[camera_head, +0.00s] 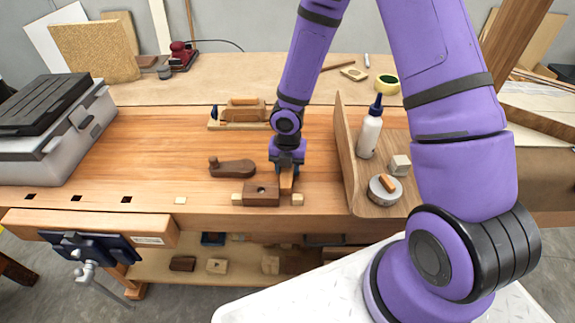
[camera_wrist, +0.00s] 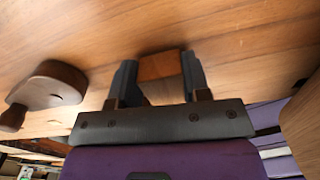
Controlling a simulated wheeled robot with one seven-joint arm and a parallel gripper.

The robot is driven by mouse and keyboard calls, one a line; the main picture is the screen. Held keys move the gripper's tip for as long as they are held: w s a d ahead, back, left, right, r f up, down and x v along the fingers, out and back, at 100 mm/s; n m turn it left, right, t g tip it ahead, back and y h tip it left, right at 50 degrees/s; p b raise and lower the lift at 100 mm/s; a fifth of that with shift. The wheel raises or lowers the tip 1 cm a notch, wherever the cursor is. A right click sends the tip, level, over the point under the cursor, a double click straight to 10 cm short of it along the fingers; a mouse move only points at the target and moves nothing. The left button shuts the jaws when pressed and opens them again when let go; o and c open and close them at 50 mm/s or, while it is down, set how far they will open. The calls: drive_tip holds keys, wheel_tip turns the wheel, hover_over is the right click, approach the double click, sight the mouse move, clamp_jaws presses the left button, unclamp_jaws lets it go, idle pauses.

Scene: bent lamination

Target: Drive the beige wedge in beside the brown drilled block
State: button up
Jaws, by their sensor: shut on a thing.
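The brown drilled block (camera_head: 262,194) lies near the front edge of the bench, with a dark hole in its top. A small beige piece (camera_head: 297,199) sits at its right end, and another beige piece (camera_head: 237,199) sits at its left end. I cannot tell which is the wedge. My gripper (camera_head: 287,168) points down just right of the block. It is shut on an orange-brown wooden piece (camera_head: 287,183), which also shows between the fingers in the wrist view (camera_wrist: 160,66). The held piece's lower end is close to the right beige piece; contact is unclear.
A dark brown wooden tool (camera_head: 232,168) with a knob lies left of my gripper. A wooden plane (camera_head: 240,113) lies behind. At right, a tray (camera_head: 348,150) holds a glue bottle (camera_head: 370,135) and a round tin (camera_head: 384,192). A grey toolbox (camera_head: 60,125) stands far left.

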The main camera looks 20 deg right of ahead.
drive_tip(key=shift+s+a, duration=0.25)
drive_tip(key=shift+s, duration=0.35)
idle(0.3)
drive_tip(key=shift+f, duration=0.1)
idle(0.4)
drive_tip(key=o, duration=1.1)
drive_tip(key=shift+r, duration=3.5)
